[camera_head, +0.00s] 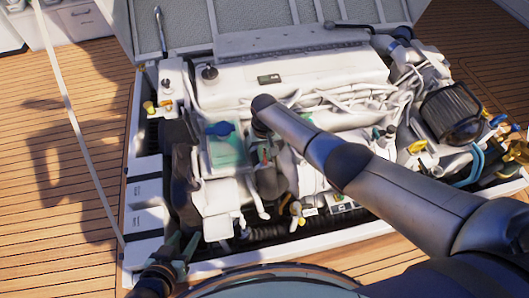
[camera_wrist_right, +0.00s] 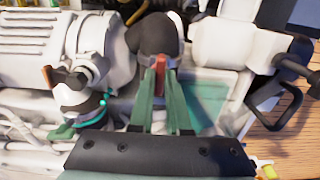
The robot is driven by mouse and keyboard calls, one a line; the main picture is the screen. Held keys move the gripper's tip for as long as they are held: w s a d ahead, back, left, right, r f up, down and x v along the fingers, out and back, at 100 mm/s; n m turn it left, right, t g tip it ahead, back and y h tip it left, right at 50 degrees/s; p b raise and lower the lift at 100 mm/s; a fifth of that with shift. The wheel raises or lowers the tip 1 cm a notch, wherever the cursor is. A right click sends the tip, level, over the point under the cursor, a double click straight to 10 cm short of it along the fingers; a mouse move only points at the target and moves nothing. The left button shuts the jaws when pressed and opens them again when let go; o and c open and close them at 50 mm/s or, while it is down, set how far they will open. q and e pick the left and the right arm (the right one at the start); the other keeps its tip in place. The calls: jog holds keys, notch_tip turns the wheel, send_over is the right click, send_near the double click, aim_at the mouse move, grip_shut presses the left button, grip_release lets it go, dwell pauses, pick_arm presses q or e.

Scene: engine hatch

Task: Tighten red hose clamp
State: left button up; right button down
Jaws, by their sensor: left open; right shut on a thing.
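My right gripper (camera_wrist_right: 159,70) is shut on a small red piece, the red hose clamp (camera_wrist_right: 159,78), which stands upright between its green fingertips in the right wrist view. The clamp sits against a dark rounded hose (camera_wrist_right: 153,34). In the head view my right arm reaches over the engine from the right, and the clamp is a small red spot (camera_head: 266,155) below the wrist. Most of the clamp's band is hidden. My left gripper (camera_head: 180,248) is open and empty at the lower left, by the front edge of the hatch.
The white engine block (camera_head: 300,76) fills the hatch, with pipes and hoses around it. A tank with a blue cap (camera_head: 220,129) is left of the clamp. A dark round filter (camera_head: 452,115) is at the right. Wooden deck (camera_head: 60,190) lies clear on the left.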

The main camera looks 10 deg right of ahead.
aim_at(265, 156)
jog(key=c, duration=0.9)
grip_release()
pick_arm(q)
jog(key=shift+r, duration=0.1)
pick_arm(e)
jog(key=shift+r, duration=0.1)
jog(key=shift+r+p, duration=0.3)
jog(key=shift+p, duration=0.05)
pick_arm(q)
jog(key=r+p, duration=0.1)
jog(key=p, duration=0.1)
jog(key=r+p, duration=0.1)
jog(key=p, duration=0.1)
jog(key=r+p, duration=0.2)
jog(key=shift+s+a+r, duration=0.1)
jog(key=shift+s+a, duration=0.05)
jog(key=shift+a, duration=0.1)
pick_arm(e)
notch_tip(265, 156, up, 12)
jog(key=shift+f, duration=0.15)
